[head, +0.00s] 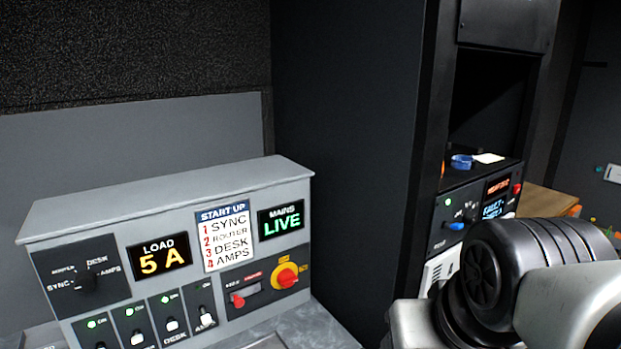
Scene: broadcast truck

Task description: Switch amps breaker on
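The amps breaker (206,314) is the rightmost of a row of black breaker switches low on the front of the grey power panel (170,205). Its pale lever sits low in its slot, and no clear green light shows above it. The desk breaker (171,322) is just to its left, with a green lamp lit. Two more breakers (133,325) further left also show green lamps. My gripper is not in view; only black and white links of my arm show at the lower right, well apart from the panel.
A dark cabinet wall (345,150) stands behind. A rack (470,215) is at right.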

